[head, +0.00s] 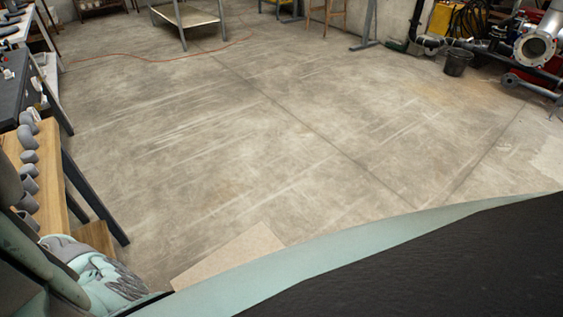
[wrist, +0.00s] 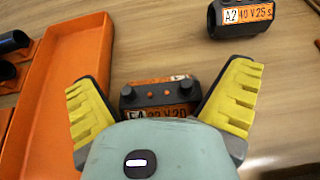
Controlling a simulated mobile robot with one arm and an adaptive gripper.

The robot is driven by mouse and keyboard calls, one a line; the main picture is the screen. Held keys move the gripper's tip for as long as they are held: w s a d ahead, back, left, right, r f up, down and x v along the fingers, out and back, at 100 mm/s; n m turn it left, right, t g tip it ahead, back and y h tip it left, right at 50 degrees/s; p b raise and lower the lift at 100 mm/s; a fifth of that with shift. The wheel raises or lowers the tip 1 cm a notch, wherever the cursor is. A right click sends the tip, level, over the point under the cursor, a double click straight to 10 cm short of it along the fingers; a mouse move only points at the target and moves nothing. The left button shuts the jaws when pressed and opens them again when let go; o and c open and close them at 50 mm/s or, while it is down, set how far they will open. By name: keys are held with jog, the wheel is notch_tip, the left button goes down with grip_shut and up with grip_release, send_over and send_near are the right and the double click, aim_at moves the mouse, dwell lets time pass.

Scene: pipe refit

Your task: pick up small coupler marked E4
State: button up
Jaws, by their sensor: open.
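In the wrist view my gripper (wrist: 161,80) is open, with its yellow ridged fingers spread wide. A dark coupler (wrist: 142,93) with orange labels lies between and beyond the fingers, and I see no firm contact. Another dark coupler (wrist: 215,20), labelled "A2 40 V 25", lies at the upper right, apart from the fingers.
An orange tray (wrist: 62,50) lies left of the fingers on the wooden top (wrist: 150,45). Black round parts (wrist: 12,42) sit at the far left. In the head view, grey pipe fittings (head: 28,157) line a wooden bench (head: 50,190) at left. The concrete floor (head: 240,130) is open.

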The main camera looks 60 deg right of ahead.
jog(key=shift+f, duration=0.1)
jog(key=shift+c, duration=0.2)
jog(key=shift+f, duration=0.1)
jog(key=c, duration=0.9)
